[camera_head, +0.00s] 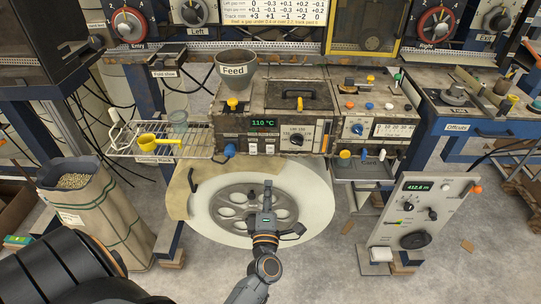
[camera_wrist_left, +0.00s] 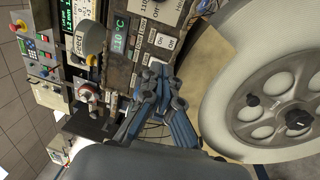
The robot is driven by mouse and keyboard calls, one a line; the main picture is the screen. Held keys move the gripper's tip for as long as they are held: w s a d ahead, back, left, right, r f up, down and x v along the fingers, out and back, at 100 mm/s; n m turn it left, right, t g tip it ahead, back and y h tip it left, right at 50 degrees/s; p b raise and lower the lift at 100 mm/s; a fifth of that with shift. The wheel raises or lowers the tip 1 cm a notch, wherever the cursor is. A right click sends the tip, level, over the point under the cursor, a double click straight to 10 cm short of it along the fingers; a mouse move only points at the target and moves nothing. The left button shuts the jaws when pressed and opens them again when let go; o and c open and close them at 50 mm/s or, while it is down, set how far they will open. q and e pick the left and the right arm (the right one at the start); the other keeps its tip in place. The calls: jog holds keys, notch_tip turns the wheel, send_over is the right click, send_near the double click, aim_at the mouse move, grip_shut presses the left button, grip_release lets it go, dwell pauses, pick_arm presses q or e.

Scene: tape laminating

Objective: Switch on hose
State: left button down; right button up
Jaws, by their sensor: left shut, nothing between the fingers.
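Two white rocker switches marked on and off sit side by side on the machine's front panel, a left one (camera_head: 252,149) and a right one (camera_head: 270,148). Their small labels are too blurred to tell which is the hose switch. In the left wrist view, which is turned sideways, a switch (camera_wrist_left: 164,41) shows near the fingers. My left gripper (camera_head: 267,187) is shut and empty, in front of the large wheel and below the switches in the head view. In the left wrist view its fingertips (camera_wrist_left: 156,70) cover part of the panel; contact cannot be told. My right gripper is not in view.
Above the switches is a green display (camera_head: 263,123) reading 110 °C, with a dial (camera_head: 297,139) to its right. A wire rack (camera_head: 125,145) with a yellow scoop (camera_head: 148,142) stands left. The large pale wheel (camera_head: 318,205) fills the space below the panel.

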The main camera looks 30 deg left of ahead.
aim_at(270, 148)
pick_arm(q)
jog(key=b+x, duration=0.1)
jog(key=x, duration=1.1)
jog(key=shift+w, duration=0.2)
jog(key=shift+w+a+r+p, duration=0.15)
jog(key=shift+r+p, duration=0.3)
jog(key=shift+p, duration=0.8)
jog(key=shift+f+b, duration=0.35)
